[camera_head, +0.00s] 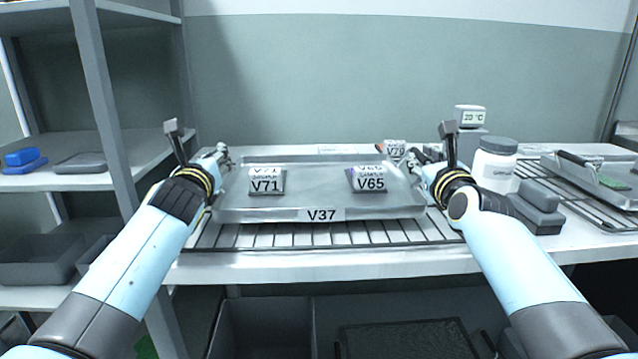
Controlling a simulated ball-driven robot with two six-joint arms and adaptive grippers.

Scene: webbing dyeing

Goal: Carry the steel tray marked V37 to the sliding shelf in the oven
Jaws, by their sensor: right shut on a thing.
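The steel tray marked V37 (320,200) is in the middle of the head view, level, over a wire rack. I cannot tell whether it touches the rack. Two small tagged pieces lie in it, V71 (267,181) on the left and V65 (368,179) on the right. My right gripper (413,160) is shut on the tray's right side. My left gripper (221,156) is at the tray's left side. Its fingers are small and partly hidden, so its grip is unclear. I see no oven or sliding shelf.
The wire rack (290,236) lies on a white worktop (270,266). A white jar (496,160), a grey block (538,207) and another tray (598,180) stand at right. A tag V79 (395,147) is behind. A shelf unit with a grey post (110,120) stands at left.

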